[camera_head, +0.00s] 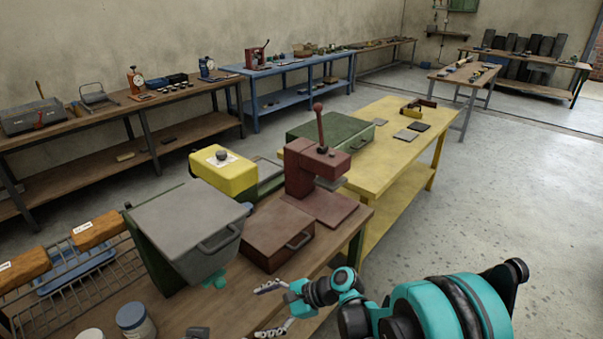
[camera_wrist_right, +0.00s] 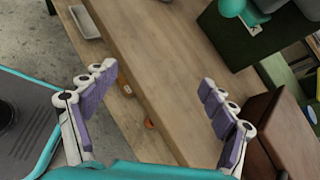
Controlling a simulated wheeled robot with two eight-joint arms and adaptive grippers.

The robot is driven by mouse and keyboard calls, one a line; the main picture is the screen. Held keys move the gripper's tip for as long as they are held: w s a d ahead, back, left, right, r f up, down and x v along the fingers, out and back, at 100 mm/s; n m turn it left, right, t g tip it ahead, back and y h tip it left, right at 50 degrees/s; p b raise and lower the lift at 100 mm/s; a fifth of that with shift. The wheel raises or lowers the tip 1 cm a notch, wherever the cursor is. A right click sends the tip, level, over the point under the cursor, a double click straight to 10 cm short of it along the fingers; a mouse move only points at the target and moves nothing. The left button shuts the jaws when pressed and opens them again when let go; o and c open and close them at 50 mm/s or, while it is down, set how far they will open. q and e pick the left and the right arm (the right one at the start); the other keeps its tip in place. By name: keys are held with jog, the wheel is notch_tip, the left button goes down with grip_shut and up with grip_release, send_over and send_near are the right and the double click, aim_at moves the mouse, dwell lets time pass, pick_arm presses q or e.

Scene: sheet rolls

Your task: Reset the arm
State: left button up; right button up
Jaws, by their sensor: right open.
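My right gripper (camera_head: 267,310) is at the lower middle of the head view, by the front edge of the brown bench (camera_head: 235,308). Its arm comes in from the lower right. In the right wrist view the two padded fingers of the right gripper (camera_wrist_right: 157,82) stand wide apart with nothing between them but the bench top (camera_wrist_right: 160,60) beyond. The right gripper is open and empty. The dark red box (camera_head: 278,238) with a handle lies just behind it, and shows at the right of the wrist view (camera_wrist_right: 292,128). My left gripper is not in view.
A grey-lidded green box (camera_head: 190,225) and a dark red press (camera_head: 310,175) stand on the bench. A small teal piece (camera_head: 215,281) shows under the grey lid. Jars (camera_head: 135,320) and a wire rack (camera_head: 75,290) are at left. Open floor (camera_head: 500,200) lies to the right.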

jog(key=s+d+r+n+t+h, duration=0.2)
jog(key=s+d+r+n+h, duration=0.1)
jog(key=d, duration=0.6)
jog(key=s+d+r+n+t+h, duration=0.2)
jog(key=s+d+n+h, duration=0.2)
jog(key=d+n, duration=0.3)
jog(key=s+d+r+n+t+h, duration=0.2)
jog(key=s+d+r+n+h, duration=0.1)
jog(key=d, duration=0.8)
jog(key=shift+s+d+r+n+h, duration=0.35)
jog(key=shift+s+n+h, duration=0.55)
jog(key=shift+s, duration=0.7)
